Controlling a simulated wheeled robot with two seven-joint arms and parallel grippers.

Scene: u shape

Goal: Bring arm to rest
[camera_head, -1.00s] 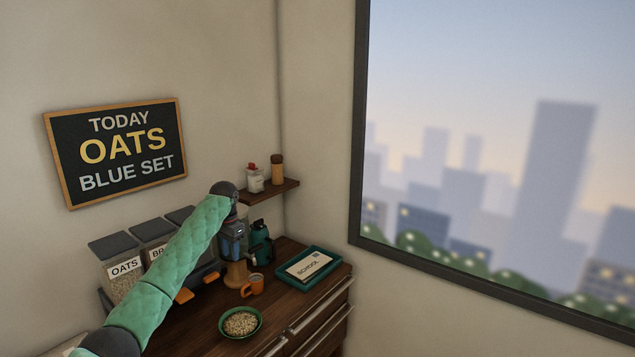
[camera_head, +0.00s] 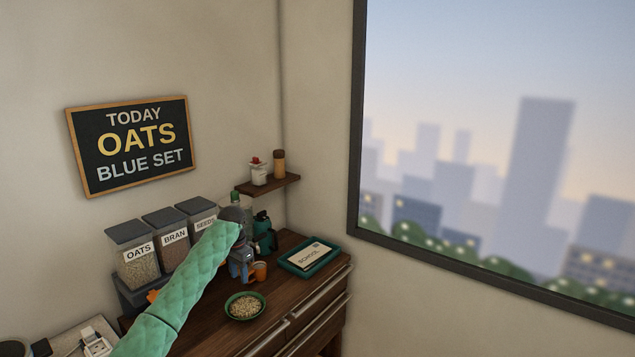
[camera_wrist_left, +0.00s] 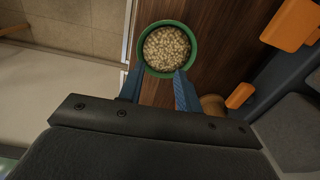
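My left gripper (camera_head: 244,277) points down over the wooden counter (camera_head: 215,325), beside an orange mug (camera_head: 260,271) in the head view. In the left wrist view its two blue fingers (camera_wrist_left: 159,72) stand apart with nothing gripped between them. A green bowl (camera_wrist_left: 168,48) of pale oats lies beyond the fingertips; it also shows on the counter in the head view (camera_head: 245,306). My green-sleeved left arm reaches in from the lower left and hides part of the counter. My right gripper is in neither view.
Bins labelled oats (camera_head: 137,262), bran (camera_head: 172,238) and seeds (camera_head: 202,214) stand along the wall. A teal tray (camera_head: 315,258) with a school card lies at the right. A teal bottle (camera_head: 264,232) stands behind the gripper. A small shelf (camera_head: 275,189) hangs above.

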